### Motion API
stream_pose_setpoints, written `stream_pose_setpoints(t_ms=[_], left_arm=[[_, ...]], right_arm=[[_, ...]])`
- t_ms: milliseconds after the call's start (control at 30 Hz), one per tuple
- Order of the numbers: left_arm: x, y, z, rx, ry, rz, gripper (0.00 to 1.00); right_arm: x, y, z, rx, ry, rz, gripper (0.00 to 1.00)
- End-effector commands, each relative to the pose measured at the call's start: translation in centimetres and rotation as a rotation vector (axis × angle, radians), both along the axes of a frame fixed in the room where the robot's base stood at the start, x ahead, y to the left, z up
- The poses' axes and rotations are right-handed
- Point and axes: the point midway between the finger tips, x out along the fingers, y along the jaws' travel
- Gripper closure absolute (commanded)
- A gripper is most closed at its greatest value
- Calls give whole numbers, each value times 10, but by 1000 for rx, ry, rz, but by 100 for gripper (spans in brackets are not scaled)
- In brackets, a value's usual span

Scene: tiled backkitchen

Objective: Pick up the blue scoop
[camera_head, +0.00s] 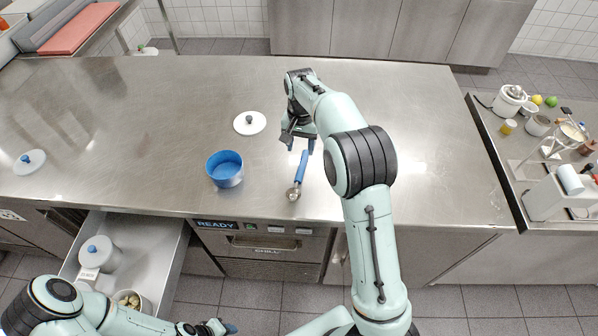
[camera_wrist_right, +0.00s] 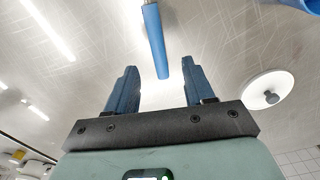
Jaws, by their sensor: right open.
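The blue scoop lies on the steel counter, its blue handle (camera_head: 301,168) pointing to the back and its metal bowl (camera_head: 294,194) near the front edge. My right gripper (camera_head: 298,143) is open at the handle's far end. In the right wrist view, the handle (camera_wrist_right: 155,38) comes down from the top, its end near the gap between the open fingers of my right gripper (camera_wrist_right: 160,82); nothing is held. The scoop's bowl is out of that view. My left gripper (camera_head: 216,328) is low at the bottom edge, partly cut off, its jaws unclear.
A blue pot (camera_head: 225,181) stands left of the scoop, with a white lid (camera_head: 250,123) behind it. Another white lid (camera_head: 30,163) lies far left. An open drawer (camera_head: 150,240) below the counter's front edge holds containers. The counter's right part is clear.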

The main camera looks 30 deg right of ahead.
Motion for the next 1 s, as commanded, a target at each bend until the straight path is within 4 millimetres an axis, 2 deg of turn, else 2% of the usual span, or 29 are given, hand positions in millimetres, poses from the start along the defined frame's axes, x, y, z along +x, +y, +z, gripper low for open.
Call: stream_pose_setpoints(t_ms=[100, 367, 600, 700, 1000], left_arm=[[0, 0, 0, 0, 0, 0, 57], [-2, 0, -2, 0, 2, 0, 57], [-6, 0, -5, 0, 6, 0, 57], [-6, 0, -5, 0, 7, 0, 57], [-6, 0, -5, 0, 6, 0, 57]], right_arm=[[0, 0, -18, 0, 1, -1, 47], [-2, -1, -38, -1, 1, 0, 47], [-7, -4, -73, 0, 1, 0, 47], [-6, -4, -79, 0, -1, 0, 47], [-6, -4, -79, 0, -3, 1, 47]])
